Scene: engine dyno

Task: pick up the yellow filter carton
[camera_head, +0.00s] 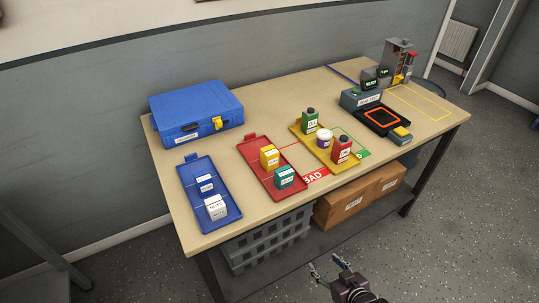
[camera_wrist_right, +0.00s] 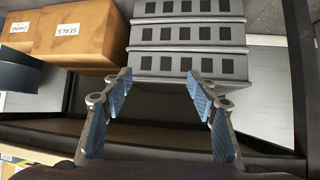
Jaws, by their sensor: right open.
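The yellow filter carton (camera_head: 269,157) stands upright in the red tray (camera_head: 254,168) on the table, behind a teal carton (camera_head: 285,177) in the same tray. My right gripper (camera_head: 331,271) is low in front of the table, well apart from the carton. In the right wrist view my right gripper (camera_wrist_right: 160,100) is open, with nothing between its fingers. It faces the grey crate under the table, and the yellow carton is not in that view. My left gripper is not in view.
A blue tray (camera_head: 190,183) with small boxes lies left of the red tray. A yellow tray (camera_head: 345,165) with bottles lies right of it. A blue case (camera_head: 195,112) stands behind. Below are a grey crate (camera_wrist_right: 188,35) and cardboard boxes (camera_wrist_right: 72,57). The table's front edge lies between my gripper and the trays.

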